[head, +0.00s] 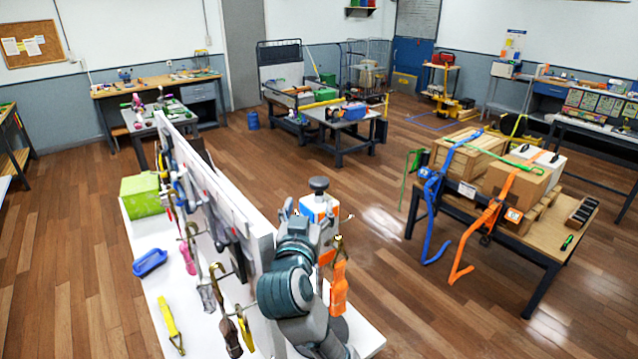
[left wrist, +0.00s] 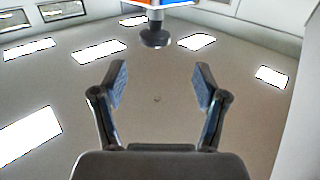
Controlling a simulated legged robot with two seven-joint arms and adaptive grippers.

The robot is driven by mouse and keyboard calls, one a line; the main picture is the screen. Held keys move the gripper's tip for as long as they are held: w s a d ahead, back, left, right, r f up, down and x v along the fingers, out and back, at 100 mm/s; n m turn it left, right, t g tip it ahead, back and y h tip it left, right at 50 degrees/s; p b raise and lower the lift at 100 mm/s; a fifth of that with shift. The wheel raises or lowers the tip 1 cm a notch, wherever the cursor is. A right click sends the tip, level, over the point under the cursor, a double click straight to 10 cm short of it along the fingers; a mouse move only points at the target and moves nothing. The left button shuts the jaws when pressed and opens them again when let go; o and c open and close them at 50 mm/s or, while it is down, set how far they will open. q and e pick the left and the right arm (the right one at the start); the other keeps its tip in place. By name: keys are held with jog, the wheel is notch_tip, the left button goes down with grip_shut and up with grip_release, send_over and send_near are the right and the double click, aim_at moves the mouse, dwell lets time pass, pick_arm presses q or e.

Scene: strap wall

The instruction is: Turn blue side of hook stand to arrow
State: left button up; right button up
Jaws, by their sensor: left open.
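The hook stand (head: 320,206) stands by the right end of the white board wall, with a dark round knob on top. White, blue and some orange show on its head. An orange strap (head: 339,290) hangs from a brass hook on its right. In the left wrist view the stand's blue and orange-red faces (left wrist: 154,4) show at the top edge, with the knob (left wrist: 155,38) below them. My left gripper (left wrist: 157,82) is open and empty, its fingers apart from the knob in that picture. My left arm hides the stand's lower part in the head view. I cannot make out the arrow.
The white board wall (head: 215,185) carries several hooks with hanging straps. A green box (head: 143,196), a blue piece (head: 149,263) and a yellow piece (head: 170,325) lie on the white bench left of it. A wooden table (head: 570,225) with boxes stands at right, across open floor.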

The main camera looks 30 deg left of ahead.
aim_at(318, 188)
pick_arm(q)
jog(key=x, duration=0.4)
jog(key=d+x, duration=0.1)
jog(key=x, duration=0.1)
jog(key=shift+w+a+r+p, duration=0.1)
jog(key=shift+w+r+p, duration=0.05)
jog(key=shift+w+p, duration=0.25)
jog(key=x, duration=0.3)
jog(key=shift+w+a, duration=0.15)
jog(key=shift+w, duration=0.15)
jog(key=shift+w+a, duration=0.15)
jog(key=shift+w, duration=0.05)
jog(key=shift+a, duration=0.1)
grip_shut()
pick_arm(e)
jog(key=shift+w+d+r, duration=0.15)
jog(key=shift+d+r, duration=0.2)
jog(key=shift+d, duration=0.25)
jog(key=shift+w+d+r, duration=0.15)
jog(key=shift+d+r, duration=0.2)
jog(key=shift+d, duration=0.2)
